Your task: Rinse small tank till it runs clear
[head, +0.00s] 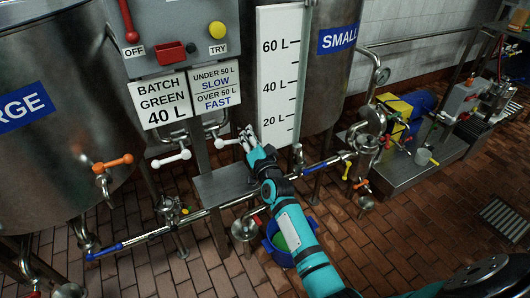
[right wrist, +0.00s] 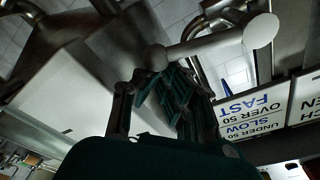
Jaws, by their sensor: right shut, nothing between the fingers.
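The small tank (head: 345,75) stands at upper centre with a white litre scale (head: 281,70) on its front; a liquid level is not clear. My right gripper (head: 249,138) is shut and empty beside a white lever handle (head: 229,142) below the scale. In the right wrist view the closed fingers (right wrist: 172,92) are close to a white handle (right wrist: 215,43); I cannot tell if they touch it. Another white lever (head: 171,158) is to the left. A blue bucket (head: 274,252) with green inside stands on the floor, partly behind my right arm. My left gripper is not in view.
The large tank (head: 60,120) fills the left. A control box (head: 185,38) has a red lever and yellow button above signs (head: 161,100). A pipe (head: 225,205) with blue sections crosses low. A pump (head: 408,105) stands right; brick floor (head: 430,225) is open at lower right.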

